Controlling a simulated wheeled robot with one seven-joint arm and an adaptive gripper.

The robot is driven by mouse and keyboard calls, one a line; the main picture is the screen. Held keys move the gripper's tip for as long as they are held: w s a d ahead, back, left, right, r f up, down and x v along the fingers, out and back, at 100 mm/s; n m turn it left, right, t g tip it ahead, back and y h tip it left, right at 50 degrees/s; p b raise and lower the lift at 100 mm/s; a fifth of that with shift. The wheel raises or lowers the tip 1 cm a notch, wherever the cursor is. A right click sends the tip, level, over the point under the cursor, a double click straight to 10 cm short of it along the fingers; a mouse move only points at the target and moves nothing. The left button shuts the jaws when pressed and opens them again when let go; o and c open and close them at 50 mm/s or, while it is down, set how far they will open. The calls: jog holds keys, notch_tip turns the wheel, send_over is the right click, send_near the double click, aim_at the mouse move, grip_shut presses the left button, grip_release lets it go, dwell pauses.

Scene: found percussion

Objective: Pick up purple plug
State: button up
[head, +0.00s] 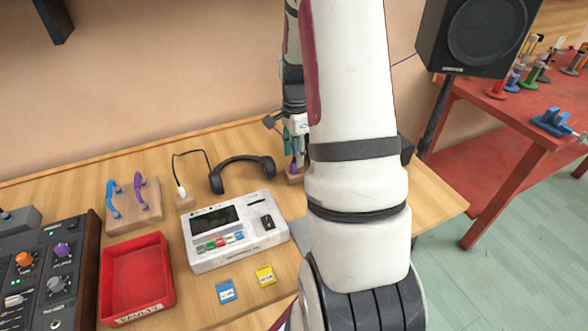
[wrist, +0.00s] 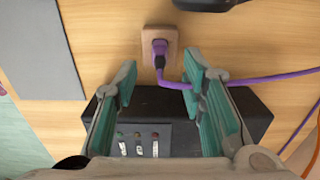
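The purple plug (wrist: 160,48) sits on a small wooden block (wrist: 173,36), with a purple cable running off to the right in the wrist view. In the head view the plug (head: 293,169) shows as a small purple spot beneath my gripper (head: 288,150), partly hidden by my arm. In the wrist view my gripper (wrist: 161,64) is open, its two green-padded fingers apart. The plug lies between the fingertip lines, just ahead of the tips in the picture. Nothing is held, and contact is not visible.
A black box with several small switches (wrist: 140,134) lies below the fingers in the wrist view. In the head view, headphones (head: 240,170), a white device (head: 234,238), a red tray (head: 138,278) and a mixer (head: 45,275) stand on the wooden table.

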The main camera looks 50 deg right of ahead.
aim_at(294, 169)
notch_tip(294, 169, down, 4)
jog(key=shift+f, duration=0.25)
grip_shut()
jog(key=shift+r, duration=0.1)
